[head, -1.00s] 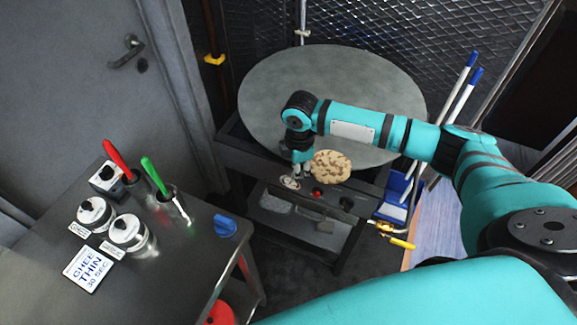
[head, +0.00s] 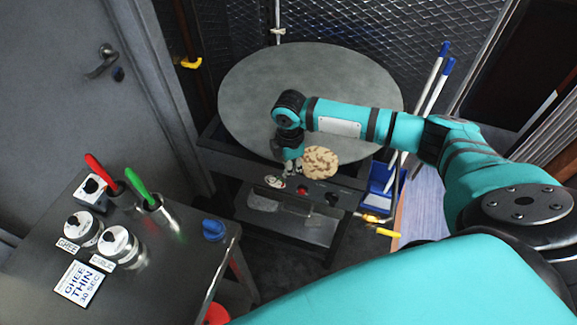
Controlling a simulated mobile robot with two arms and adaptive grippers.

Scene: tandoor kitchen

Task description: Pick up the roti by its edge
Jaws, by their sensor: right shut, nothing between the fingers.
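The roti (head: 321,162) is a round, pale flatbread with brown spots. It lies at the front edge of the large round grey griddle (head: 310,90) in the head view. My right gripper (head: 291,168) points down just left of the roti, near the griddle's front rim. It is shut and holds nothing. Its fingertips are small and partly dark in the picture, and I cannot tell whether they touch the roti's edge. My left gripper is not in view.
A metal side table (head: 150,262) at left holds ghee jars, a label card, a red-handled and a green-handled tool, and a blue knob-like item (head: 214,229). A control panel with a red knob is below the griddle. Blue-tipped poles (head: 432,95) stand at right.

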